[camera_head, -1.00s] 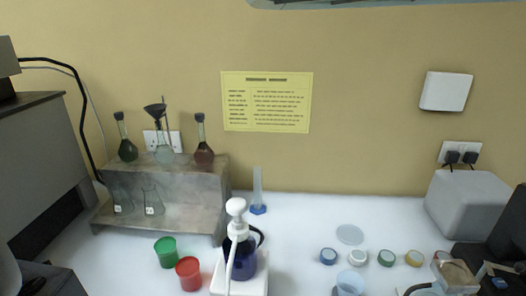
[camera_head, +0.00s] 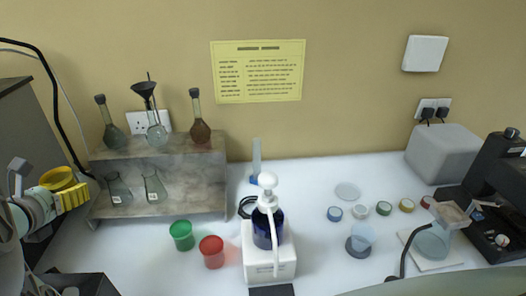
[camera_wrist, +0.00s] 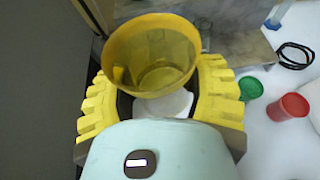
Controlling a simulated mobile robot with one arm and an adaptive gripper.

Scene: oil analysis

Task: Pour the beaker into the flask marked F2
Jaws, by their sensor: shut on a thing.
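My gripper (camera_head: 66,190) is at the left, in front of the shelf's left end. Its yellow fingers are shut on a yellow-tinted, see-through beaker (camera_head: 58,178). In the wrist view the beaker (camera_wrist: 150,55) sits between the finger pads, its open rim facing the camera; how much it holds is unclear. Two conical flasks stand on the lower shelf, a left one (camera_head: 118,187) and a right one (camera_head: 154,185). Each has a small white label, too small to read. The gripper is left of both flasks and apart from them.
The two-level stand (camera_head: 180,165) bears stoppered flasks and a funnel on top. A green cup (camera_head: 181,236) and a red cup (camera_head: 212,252) stand in front. A pump bottle (camera_head: 268,225) is farther right. A grey cabinet (camera_head: 18,130) rises at the left.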

